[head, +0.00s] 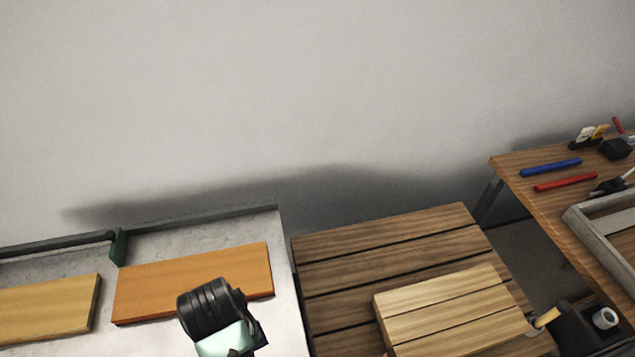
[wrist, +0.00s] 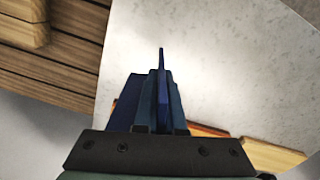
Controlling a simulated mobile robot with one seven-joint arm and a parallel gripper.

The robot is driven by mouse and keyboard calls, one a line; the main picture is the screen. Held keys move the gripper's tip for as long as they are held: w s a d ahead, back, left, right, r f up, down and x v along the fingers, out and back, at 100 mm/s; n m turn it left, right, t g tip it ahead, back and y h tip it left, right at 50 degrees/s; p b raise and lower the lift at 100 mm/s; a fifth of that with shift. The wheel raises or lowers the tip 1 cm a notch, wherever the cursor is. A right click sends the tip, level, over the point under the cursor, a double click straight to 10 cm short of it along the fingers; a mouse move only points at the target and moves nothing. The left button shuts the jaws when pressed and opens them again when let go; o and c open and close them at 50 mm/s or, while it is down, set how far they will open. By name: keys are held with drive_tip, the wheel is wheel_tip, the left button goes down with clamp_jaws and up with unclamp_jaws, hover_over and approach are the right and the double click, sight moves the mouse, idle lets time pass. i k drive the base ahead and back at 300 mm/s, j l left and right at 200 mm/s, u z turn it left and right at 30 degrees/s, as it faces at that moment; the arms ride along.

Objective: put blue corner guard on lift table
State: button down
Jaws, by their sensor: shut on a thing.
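My gripper (wrist: 152,102) is shut on the blue corner guard (wrist: 163,95), a thin dark-blue piece whose edge points away from the wrist. Much of the guard is hidden between the fingers. In the head view my arm's end is low, left of centre, over the pale conveyor surface (head: 215,232), and the guard is mostly hidden there. The slatted brown wooden top (head: 350,255), which looks like the lift table, stands to the right of my gripper, with a lighter slatted platform (head: 450,308) on it. Its slats also show at upper left in the wrist view (wrist: 75,50).
An orange board (head: 160,285) and a yellow board (head: 45,312) lie on the conveyor surface, with a green upright (head: 119,246) at the back. On the right bench (head: 520,205) lie a blue bar (head: 550,167), a red bar (head: 566,182) and a grey frame (head: 590,233).

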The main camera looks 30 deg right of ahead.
sight(359, 315)
drive_tip(key=l+z, duration=0.15)
drive_tip(key=z, duration=0.2)
drive_tip(key=i+l+z, duration=0.1)
drive_tip(key=z, duration=0.25)
drive_tip(key=l+z, duration=0.1)
drive_tip(key=z, duration=0.3)
drive_tip(key=i+l, duration=0.3)
